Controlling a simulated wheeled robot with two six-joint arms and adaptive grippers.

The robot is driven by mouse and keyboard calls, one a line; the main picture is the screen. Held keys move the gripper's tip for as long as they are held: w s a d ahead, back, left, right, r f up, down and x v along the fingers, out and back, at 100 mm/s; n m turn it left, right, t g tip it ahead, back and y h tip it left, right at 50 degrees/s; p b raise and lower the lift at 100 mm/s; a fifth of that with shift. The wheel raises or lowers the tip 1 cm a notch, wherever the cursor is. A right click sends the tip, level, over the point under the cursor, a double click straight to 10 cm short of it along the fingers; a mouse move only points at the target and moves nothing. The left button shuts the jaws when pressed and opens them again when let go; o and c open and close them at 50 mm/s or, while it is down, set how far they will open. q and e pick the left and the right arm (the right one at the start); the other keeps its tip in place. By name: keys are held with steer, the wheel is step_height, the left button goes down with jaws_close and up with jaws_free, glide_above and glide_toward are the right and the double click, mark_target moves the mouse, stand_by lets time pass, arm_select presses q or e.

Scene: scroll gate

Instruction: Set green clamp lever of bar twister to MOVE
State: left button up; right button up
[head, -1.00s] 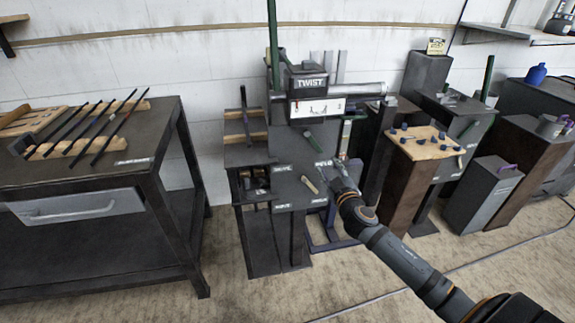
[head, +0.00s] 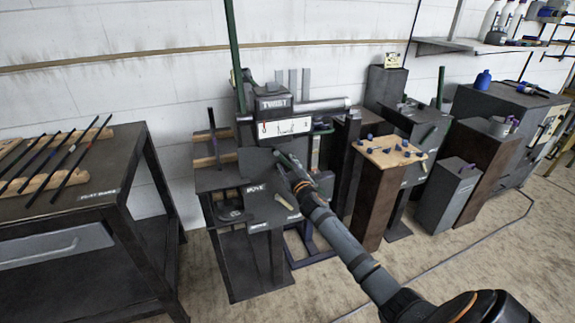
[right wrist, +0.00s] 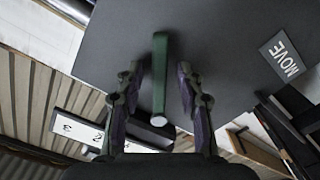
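The bar twister (head: 272,88) stands against the wall, with a dark front panel (head: 262,208) below its dial. The green clamp lever (head: 283,160) is on that panel, partly hidden by my right gripper (head: 297,173). In the right wrist view the green lever (right wrist: 160,75) lies between the two spread fingers of my right gripper (right wrist: 158,82), with a gap on each side. The MOVE label (right wrist: 282,57) is to the right there; in the head view the MOVE label (head: 255,188) is left of the lever. My left gripper is out of view.
A beige lever (head: 287,201) sits lower on the panel. A workbench with dark bars (head: 85,205) stands at left. A wooden pegboard top (head: 392,150) on a brown pedestal and a dark box (head: 447,195) stand at right.

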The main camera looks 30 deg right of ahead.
steer(key=shift+c, duration=0.2)
jaws_close()
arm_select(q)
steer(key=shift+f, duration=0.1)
